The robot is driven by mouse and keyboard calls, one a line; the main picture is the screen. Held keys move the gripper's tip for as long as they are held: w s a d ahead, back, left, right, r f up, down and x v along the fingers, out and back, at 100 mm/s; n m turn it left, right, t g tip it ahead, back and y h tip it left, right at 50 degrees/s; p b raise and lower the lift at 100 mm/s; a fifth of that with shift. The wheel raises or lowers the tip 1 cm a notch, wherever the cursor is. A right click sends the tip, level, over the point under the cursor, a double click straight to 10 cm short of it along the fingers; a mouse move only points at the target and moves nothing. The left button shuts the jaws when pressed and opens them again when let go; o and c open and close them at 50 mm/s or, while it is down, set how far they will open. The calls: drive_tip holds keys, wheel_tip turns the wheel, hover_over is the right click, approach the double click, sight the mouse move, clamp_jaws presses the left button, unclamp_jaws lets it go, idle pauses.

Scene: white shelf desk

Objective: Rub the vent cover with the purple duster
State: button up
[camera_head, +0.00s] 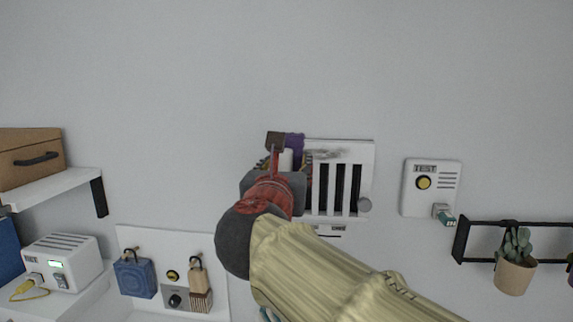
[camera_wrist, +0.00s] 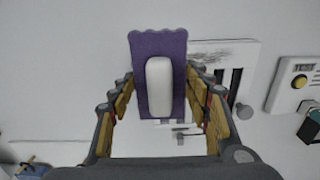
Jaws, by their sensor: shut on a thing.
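The vent cover (camera_head: 357,158) is a white wall panel with dark vertical slots and a grey knob at its lower right. A dark smudge runs along its upper part. My gripper (camera_wrist: 160,90) is shut on the white handle of the purple duster (camera_wrist: 175,45). The duster's flat purple pad faces the wall at the vent cover's left side. In the head view the duster (camera_head: 295,141) shows above my gripper, mostly hidden by it. The vent cover also shows in the wrist view (camera_wrist: 248,52), partly behind the duster. I cannot tell if the pad touches it.
A white TEST box (camera_head: 431,188) with a yellow button is right of the vent. A black rack (camera_head: 462,241) with a potted plant (camera_head: 515,262) is at lower right. A padlock panel (camera_head: 128,238), a white device (camera_head: 62,258) and a shelf (camera_head: 60,188) are at left. The wall above is clear.

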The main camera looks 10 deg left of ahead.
sight(355, 154)
drive_tip(key=shift+w+a+p, duration=0.1)
drive_tip(key=shift+w+p, duration=0.3)
drive_tip(key=shift+w, duration=2.3)
drive_tip(key=shift+w, duration=0.9)
drive_tip(key=shift+w+d+b, duration=0.15)
drive_tip(key=shift+d+b, duration=0.2)
drive_tip(key=shift+d, duration=1.45)
drive_tip(key=shift+w+d+b, duration=0.1)
drive_tip(key=shift+d+b, duration=0.2)
drive_tip(key=shift+d, duration=1.5)
drive_tip(key=shift+d, duration=0.1)
drive_tip(key=shift+w+d, duration=0.15)
drive_tip(key=shift+d, duration=1.45)
drive_tip(key=shift+d+b, duration=0.4)
drive_tip(key=shift+d, duration=1.55)
